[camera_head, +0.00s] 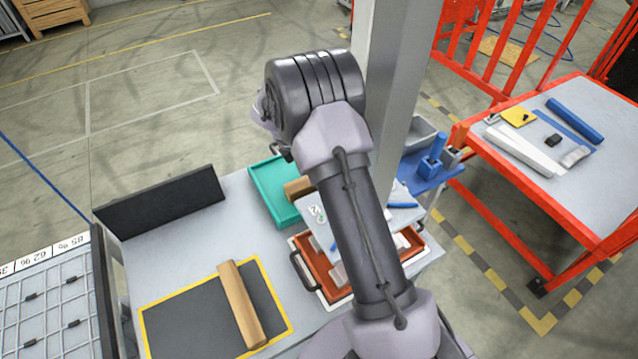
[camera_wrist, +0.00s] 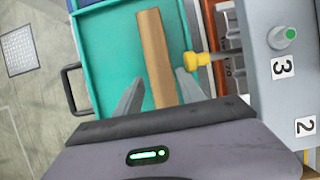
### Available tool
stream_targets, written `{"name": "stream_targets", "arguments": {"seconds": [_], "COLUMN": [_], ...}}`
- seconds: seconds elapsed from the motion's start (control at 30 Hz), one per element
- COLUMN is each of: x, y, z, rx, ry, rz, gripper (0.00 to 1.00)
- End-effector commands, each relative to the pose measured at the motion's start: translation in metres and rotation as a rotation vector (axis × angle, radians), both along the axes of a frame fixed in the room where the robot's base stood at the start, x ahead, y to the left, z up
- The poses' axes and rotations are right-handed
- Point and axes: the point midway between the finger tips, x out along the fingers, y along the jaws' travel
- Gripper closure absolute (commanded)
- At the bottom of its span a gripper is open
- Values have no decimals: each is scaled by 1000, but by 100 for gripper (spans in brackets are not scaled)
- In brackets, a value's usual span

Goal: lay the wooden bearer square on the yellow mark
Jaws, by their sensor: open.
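One wooden bearer (camera_wrist: 154,50) lies in the teal tray (camera_wrist: 105,50). In the head view only its end (camera_head: 298,187) shows past my arm. My gripper (camera_wrist: 158,80) is open over the tray, its two fingers on either side of this bearer in the picture. I cannot tell how far above it they are. The yellow mark (camera_head: 143,320) is a yellow outline around a dark mat (camera_head: 190,325) on the grey table. A second wooden bearer (camera_head: 242,305) lies across the mat's right part, crossing the outline's far edge. My gripper is hidden behind my arm in the head view.
A red-brown tray (camera_head: 318,283) with a dark handle stands beside the teal tray. A black upright panel (camera_head: 160,205) lines the table's far left edge. In the wrist view, a yellow knob (camera_wrist: 200,60) and a grey numbered box (camera_wrist: 270,75) are close right of the fingers.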

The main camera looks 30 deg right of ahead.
Motion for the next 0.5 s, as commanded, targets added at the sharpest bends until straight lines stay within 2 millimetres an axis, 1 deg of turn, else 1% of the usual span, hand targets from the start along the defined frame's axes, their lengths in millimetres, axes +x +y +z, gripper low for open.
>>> {"name": "stream_targets", "arguments": {"seconds": [0.03,0.17,0.4,0.5], "x": [0,0,0,1], "y": [-2,-7,-24,-27], "z": [-7,-16,-60,-63], "rx": [0,0,0,0], "ry": [1,0,1,-2], "rz": [0,0,-1,1], "gripper": [54,54,54,54]}}
